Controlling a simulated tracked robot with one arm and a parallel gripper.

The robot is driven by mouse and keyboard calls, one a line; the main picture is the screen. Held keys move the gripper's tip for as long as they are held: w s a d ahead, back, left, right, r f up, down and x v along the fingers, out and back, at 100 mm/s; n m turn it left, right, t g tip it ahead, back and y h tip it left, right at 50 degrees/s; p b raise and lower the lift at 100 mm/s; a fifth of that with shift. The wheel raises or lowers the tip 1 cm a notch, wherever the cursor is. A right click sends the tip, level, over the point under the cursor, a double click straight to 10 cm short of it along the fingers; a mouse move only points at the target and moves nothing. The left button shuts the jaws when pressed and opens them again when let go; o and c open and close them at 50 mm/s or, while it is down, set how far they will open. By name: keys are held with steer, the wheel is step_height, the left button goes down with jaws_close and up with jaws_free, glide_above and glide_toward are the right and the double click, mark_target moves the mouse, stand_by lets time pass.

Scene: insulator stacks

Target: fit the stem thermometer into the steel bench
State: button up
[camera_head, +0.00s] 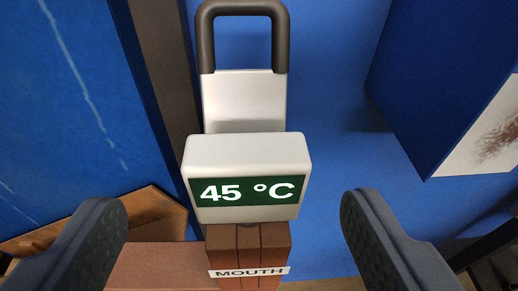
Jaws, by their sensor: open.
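The thermometer (247,180) has a white head with a green display reading 45 °C. A white plate (244,90) with a dark U-shaped handle (242,8) shows above it; I cannot tell whether they are joined. Its stem is hidden. Its head appears just above a grooved brown block (247,243) with a label reading MOUTH (249,272). My gripper (236,230) is open, with one dark finger on each side of the thermometer and clear gaps to both. I cannot identify the steel bench in this view.
A blue panel (75,90) with pale scratches fills the left, beside a dark upright beam (165,60). A blue box-like body (450,70) with a stained white face (490,135) is at the upper right. A wooden-edged tray or frame (150,212) lies at the lower left.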

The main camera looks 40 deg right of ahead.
mark_target(248, 187)
steer(key=shift+x, duration=1.05)
steer(key=x, duration=0.2)
steer(key=b+x, duration=0.1)
steer(key=x, duration=0.1)
steer(key=shift+d+f, duration=0.3)
steer(key=shift+d, duration=0.1)
steer(key=shift+w+d, duration=0.1)
steer(key=shift+w, duration=0.15)
steer(key=c, duration=1.2)
steer(key=shift+o, duration=0.2)
steer(key=shift+r, duration=0.15)
